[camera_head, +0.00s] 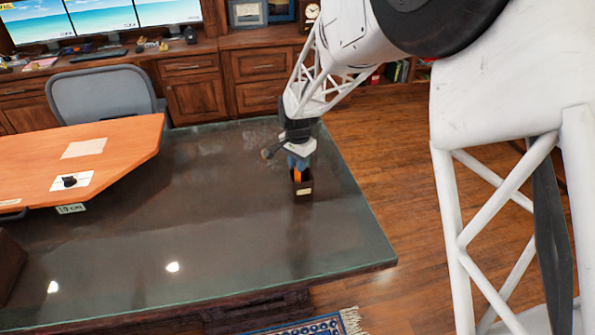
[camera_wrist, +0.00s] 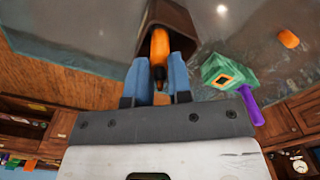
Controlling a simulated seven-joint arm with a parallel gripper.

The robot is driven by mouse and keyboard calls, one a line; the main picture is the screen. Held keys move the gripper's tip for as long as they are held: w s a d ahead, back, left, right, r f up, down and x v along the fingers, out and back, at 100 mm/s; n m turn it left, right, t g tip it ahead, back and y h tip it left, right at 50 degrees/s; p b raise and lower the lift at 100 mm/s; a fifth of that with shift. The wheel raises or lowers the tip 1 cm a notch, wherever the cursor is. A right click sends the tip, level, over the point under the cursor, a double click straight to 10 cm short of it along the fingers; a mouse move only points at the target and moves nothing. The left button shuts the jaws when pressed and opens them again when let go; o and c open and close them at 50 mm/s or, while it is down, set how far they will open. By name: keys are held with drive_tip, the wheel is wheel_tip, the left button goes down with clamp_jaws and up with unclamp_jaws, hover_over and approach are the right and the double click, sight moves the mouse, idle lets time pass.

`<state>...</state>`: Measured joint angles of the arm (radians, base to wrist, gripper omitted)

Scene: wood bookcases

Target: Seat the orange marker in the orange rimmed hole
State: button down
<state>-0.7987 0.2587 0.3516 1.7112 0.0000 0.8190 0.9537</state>
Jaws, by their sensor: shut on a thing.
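My gripper (camera_wrist: 163,72) is shut on the orange marker (camera_wrist: 159,48), which sits between its two blue fingers in the wrist view. The marker's dark tip end points toward the gripper. Behind it is an open brown box (camera_wrist: 182,20); the marker's far end appears to be inside it. In the head view the box (camera_head: 303,190) stands on the dark desk, with my gripper (camera_head: 298,163) just above it. A green block (camera_wrist: 212,68) with an orange-rimmed hole (camera_wrist: 225,78) lies to the right in the wrist view. I cannot make it out in the head view.
A purple piece (camera_wrist: 250,105) is beside or in the green block. A small orange cylinder (camera_wrist: 289,38) lies apart on the desk. The glossy desk (camera_head: 210,225) is mostly clear in front. An orange board (camera_head: 110,140) is at left, a grey chair (camera_head: 100,93) behind.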

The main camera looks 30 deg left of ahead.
wheel_tip(320, 180, up, 14)
idle(0.4)
drive_tip(key=shift+f, duration=0.1)
idle(0.6)
drive_tip(key=w+a+f, duration=0.4)
drive_tip(key=w+f, duration=0.3)
drive_tip(key=w, duration=0.1)
drive_tip(key=w+a+f, duration=0.4)
drive_tip(key=w+f, duration=0.3)
drive_tip(key=w, duration=0.1)
drive_tip(key=shift+w+a+f, duration=0.2)
drive_tip(key=shift+a, duration=0.2)
drive_tip(key=shift+f, duration=0.1)
drive_tip(key=shift+f, duration=1.4)
drive_tip(key=shift+f, duration=0.1)
